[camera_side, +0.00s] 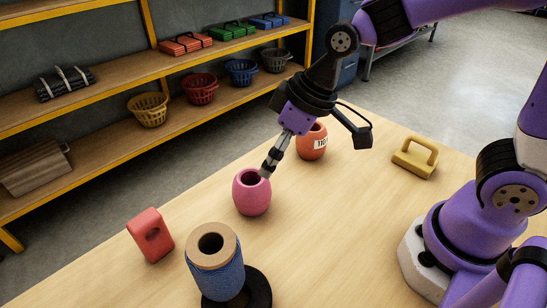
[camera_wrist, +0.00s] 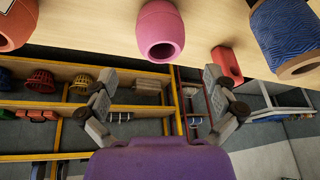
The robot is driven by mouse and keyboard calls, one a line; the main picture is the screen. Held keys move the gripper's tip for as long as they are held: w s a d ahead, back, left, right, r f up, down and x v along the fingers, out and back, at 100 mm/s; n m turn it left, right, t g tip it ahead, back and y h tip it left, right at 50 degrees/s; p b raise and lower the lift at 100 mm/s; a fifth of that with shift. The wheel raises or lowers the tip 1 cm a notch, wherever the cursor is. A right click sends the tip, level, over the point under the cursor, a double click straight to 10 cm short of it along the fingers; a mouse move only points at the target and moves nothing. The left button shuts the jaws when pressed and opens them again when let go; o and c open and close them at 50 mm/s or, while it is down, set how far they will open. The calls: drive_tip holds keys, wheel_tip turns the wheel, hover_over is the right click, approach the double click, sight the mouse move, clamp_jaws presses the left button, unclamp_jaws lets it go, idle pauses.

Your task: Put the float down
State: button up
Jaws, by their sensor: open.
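A pink barrel-shaped float (camera_side: 252,195) with a dark hole in its top stands upright on the wooden table. It also shows in the wrist view (camera_wrist: 160,28), top centre. An orange float (camera_side: 312,146) with a white label stands behind it to the right; part of it shows at the wrist view's left edge (camera_wrist: 17,22). My gripper (camera_side: 268,168) is open and appears empty, its fingertips beside the pink float's upper rim in the side view. In the wrist view its fingers (camera_wrist: 158,78) are spread wide, with the pink float beyond the gap. I cannot tell whether they touch it.
A red block with a hole (camera_side: 151,236) and a blue twine spool (camera_side: 215,265) on a dark base stand at the table's front left. A yellow handled piece (camera_side: 415,157) lies at the back right. Shelves with baskets (camera_side: 150,108) stand behind. The table's middle right is clear.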

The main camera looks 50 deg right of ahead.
drive_tip(key=s+d+r+m+t+h, duration=0.1)
drive_tip(key=s+d+r+m+h, duration=0.1)
drive_tip(key=s+d+r+m, duration=0.3)
drive_tip(key=s+d, duration=0.3)
drive_tip(key=d, duration=0.2)
drive_tip(key=shift+d+r+t+h, duration=0.2)
drive_tip(key=shift+r+t+h, duration=0.1)
drive_tip(key=shift+r+t, duration=0.1)
